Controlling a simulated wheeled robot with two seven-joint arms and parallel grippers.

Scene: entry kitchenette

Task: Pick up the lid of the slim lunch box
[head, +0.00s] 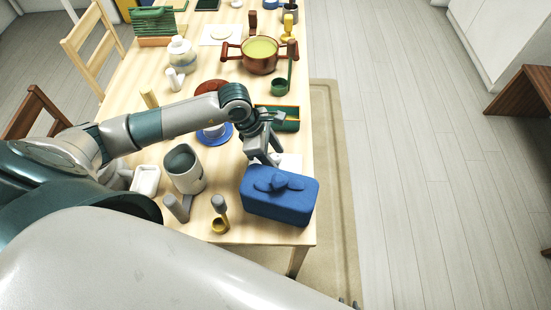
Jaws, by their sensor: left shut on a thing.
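The slim lunch box (277,208) appears to be the deep blue box at the front right corner of the table. Its blue lid (300,184) has a raised, bow-shaped handle and looks level on the box; I cannot see a gap under it. My left gripper (270,160) reaches down from behind to the lid's far side and is shut on it. The exact contact is too small to make out.
A green tray (290,118) and a red-brown pot (260,55) are behind. The table's right edge is close; open floor (410,170) lies beyond.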

